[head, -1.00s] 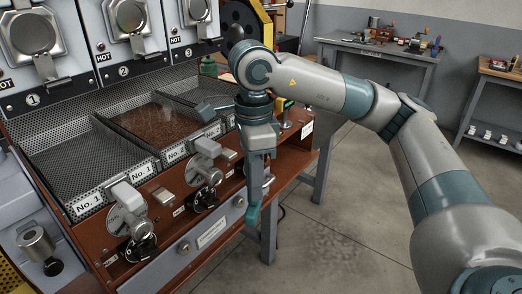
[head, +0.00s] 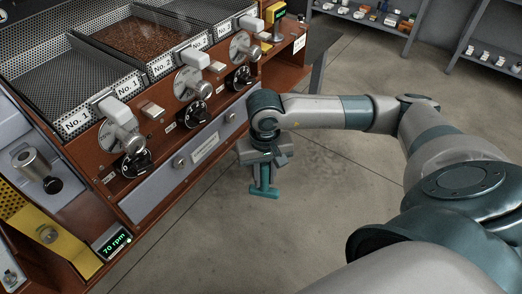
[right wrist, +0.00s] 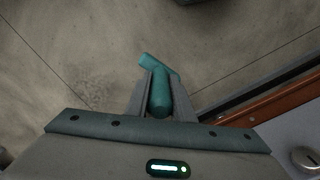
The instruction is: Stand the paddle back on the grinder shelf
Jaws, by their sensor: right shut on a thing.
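The paddle (head: 264,191) is a teal piece with a round handle and a short crosspiece at its lower end. My right gripper (head: 263,172) is shut on its handle and holds it pointing down, in front of the roaster's drawer panel and clear of it. In the right wrist view the paddle (right wrist: 159,90) sits between the two grey fingers (right wrist: 160,108), its crosspiece showing beyond the tips. I cannot make out the grinder shelf in these views. My left gripper is not in view.
The roaster's perforated trays (head: 65,75) stand at upper left; the middle one holds brown beans. Knobs and levers stick out along its front above a grey drawer (head: 185,160). A yellow panel (head: 50,240) is at lower left. Grey shelves stand at the back. The floor is open.

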